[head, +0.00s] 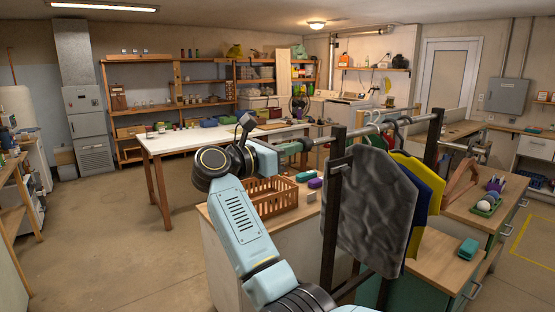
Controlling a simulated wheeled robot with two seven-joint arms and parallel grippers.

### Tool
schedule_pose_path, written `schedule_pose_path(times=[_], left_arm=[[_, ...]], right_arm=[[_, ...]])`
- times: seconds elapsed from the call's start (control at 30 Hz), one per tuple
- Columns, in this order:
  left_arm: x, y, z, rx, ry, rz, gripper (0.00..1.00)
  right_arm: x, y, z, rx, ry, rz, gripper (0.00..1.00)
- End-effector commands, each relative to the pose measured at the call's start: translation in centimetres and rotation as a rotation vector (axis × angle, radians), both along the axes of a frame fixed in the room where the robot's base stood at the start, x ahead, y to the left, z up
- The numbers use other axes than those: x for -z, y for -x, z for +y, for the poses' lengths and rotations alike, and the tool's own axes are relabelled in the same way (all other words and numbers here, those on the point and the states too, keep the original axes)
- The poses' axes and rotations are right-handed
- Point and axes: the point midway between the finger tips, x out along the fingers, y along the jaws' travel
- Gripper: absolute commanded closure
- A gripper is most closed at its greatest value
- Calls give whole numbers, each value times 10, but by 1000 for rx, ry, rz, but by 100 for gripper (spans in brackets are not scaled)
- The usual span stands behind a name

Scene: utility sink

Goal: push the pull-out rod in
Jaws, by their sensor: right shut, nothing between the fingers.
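The pull-out rod (405,121) is a thin metal bar running across the dark upright posts of a garment rack, with hangers on it. Its left part passes the near post towards my right gripper (303,145). My right arm rises from the bottom middle and bends at a black wrist. The right gripper is small in view, shut and empty, close to the left end of the rod. I cannot tell whether it touches the rod. My left gripper is not in view.
A grey garment (372,205) and yellow and blue ones hang from the rack. An orange basket (272,196) stands on the counter below the gripper. A white-topped table (180,143) stands behind. The floor at left is clear.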

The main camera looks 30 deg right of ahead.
Motion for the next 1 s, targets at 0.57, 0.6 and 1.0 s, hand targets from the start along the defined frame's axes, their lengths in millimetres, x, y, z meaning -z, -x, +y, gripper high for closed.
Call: schedule_pose_path(times=[0.57, 0.6, 1.0], left_arm=[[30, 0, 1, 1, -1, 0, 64], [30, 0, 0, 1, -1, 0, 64], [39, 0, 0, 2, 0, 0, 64]], right_arm=[[-1, -5, -82, 3, 3, -1, 100], [-1, -5, -83, 3, 3, -2, 100], [1, -2, -59, 3, 2, -3, 100]])
